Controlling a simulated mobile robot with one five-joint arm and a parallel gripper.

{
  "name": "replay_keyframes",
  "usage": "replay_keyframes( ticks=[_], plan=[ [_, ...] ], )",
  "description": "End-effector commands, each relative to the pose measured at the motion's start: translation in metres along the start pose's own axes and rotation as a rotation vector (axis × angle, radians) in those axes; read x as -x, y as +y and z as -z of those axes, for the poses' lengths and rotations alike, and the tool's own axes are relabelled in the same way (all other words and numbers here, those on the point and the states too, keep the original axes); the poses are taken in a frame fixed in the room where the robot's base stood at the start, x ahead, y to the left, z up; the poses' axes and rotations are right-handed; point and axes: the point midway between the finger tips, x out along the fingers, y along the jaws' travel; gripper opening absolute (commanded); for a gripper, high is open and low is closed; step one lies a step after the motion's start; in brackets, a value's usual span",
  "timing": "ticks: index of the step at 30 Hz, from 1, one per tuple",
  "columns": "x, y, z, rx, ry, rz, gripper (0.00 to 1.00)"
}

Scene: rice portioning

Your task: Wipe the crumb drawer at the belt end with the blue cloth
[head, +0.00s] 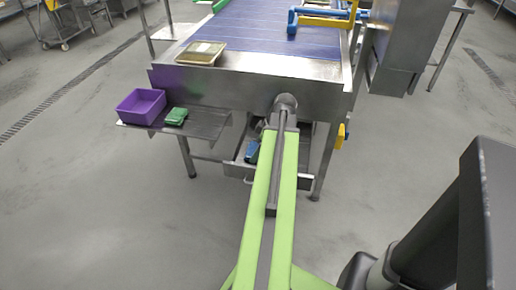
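The crumb drawer (233,168) is a grey metal tray, pulled out under the end of the belt table. A blue cloth (252,152) shows at the drawer, just left of my green arm. My arm reaches forward over the drawer and hides its middle and part of its right side. My gripper (259,128) is mostly hidden behind the arm, above the cloth. I cannot see its fingers or whether they touch the cloth.
The blue belt (262,40) carries a tray of food (201,53) at its near left corner. A side shelf (203,124) holds a purple bin (141,106) and a folded green cloth (176,116). A table leg (324,160) stands right of the drawer. Left floor is clear.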

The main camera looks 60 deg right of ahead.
Motion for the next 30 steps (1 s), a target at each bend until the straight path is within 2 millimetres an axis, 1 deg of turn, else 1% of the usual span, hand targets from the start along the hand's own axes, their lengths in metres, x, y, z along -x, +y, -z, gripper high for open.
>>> replay_keyframes(
  ticks=[11, 14, 17, 25, 30],
  plan=[
    [-0.008, 0.0, -0.004, -0.001, 0.0, 0.0, 0.58],
    [-0.006, 0.0, -0.004, -0.001, 0.0, 0.0, 0.58],
    [-0.004, 0.0, -0.008, -0.002, 0.0, -0.001, 0.58],
    [0.007, 0.0, -0.032, -0.002, 0.0, -0.001, 0.58],
    [0.009, 0.0, -0.035, -0.001, 0.0, 0.0, 0.58]
  ],
)
